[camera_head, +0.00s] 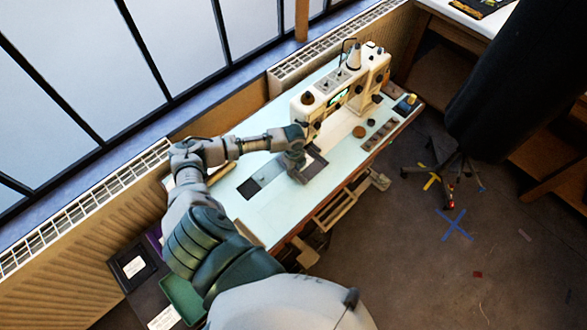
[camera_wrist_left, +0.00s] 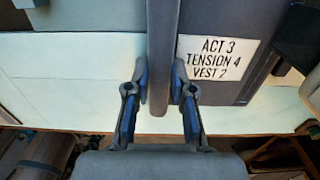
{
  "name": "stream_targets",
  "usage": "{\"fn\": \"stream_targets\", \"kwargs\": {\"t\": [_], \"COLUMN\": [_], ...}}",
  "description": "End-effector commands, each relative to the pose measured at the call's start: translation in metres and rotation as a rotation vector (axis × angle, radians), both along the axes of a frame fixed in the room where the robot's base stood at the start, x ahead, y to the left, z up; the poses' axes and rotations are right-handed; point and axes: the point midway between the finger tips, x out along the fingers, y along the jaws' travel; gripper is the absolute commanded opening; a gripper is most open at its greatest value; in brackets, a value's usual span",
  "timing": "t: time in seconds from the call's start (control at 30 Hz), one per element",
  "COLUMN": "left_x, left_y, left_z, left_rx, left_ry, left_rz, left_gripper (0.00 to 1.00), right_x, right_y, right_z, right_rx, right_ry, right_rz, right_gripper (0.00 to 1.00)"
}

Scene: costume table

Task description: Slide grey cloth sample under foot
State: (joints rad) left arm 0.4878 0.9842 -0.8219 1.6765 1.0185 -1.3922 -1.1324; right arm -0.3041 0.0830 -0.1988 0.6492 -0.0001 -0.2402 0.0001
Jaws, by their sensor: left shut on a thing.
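The cream sewing machine (camera_head: 374,72) stands on the pale table at the back right. A dark grey flat sample (camera_head: 316,168) lies on the table in front of it, partly covered by my left gripper (camera_head: 299,168). In the left wrist view my left gripper (camera_wrist_left: 160,82) is shut on an upright grey strip (camera_wrist_left: 163,45) rising from the grey sample (camera_wrist_left: 245,88). A white label (camera_wrist_left: 213,57) on it reads "ACT 3 TENSION 4 VEST 2". The foot cannot be made out clearly, and whether the sample lies under it cannot be told. My right gripper is not in view.
The pale tabletop (camera_head: 255,213) is mostly clear at its near left, with a dark square (camera_head: 248,188) there. A row of small items (camera_head: 382,130) lies along the right edge. The radiator (camera_head: 90,205) and windows border the left. A dark hanging cloth (camera_head: 520,75) is at right.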

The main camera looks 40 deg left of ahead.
Motion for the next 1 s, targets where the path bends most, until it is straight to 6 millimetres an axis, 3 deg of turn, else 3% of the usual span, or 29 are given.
{"fn": "stream_targets", "kwargs": {"t": [0.47, 0.5, 0.6, 1.0], "left_x": [-0.0001, -0.0001, -0.0001, 0.0007], "left_y": [0.0009, 0.0009, 0.001, 0.0008], "left_z": [-0.001, -0.001, -0.001, 0.0083], "left_rx": [-0.002, -0.002, -0.002, -0.002], "left_ry": [0.0, 0.0, 0.0, -0.002], "left_rz": [-0.001, -0.001, -0.001, -0.001], "left_gripper": [0.0, 0.3, 0.52, 0.52], "right_x": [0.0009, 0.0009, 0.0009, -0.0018], "right_y": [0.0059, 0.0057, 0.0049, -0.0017], "right_z": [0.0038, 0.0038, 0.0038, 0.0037], "right_rx": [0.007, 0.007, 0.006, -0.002], "right_ry": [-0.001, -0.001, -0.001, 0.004], "right_rz": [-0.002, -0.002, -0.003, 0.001], "right_gripper": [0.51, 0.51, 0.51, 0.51]}}
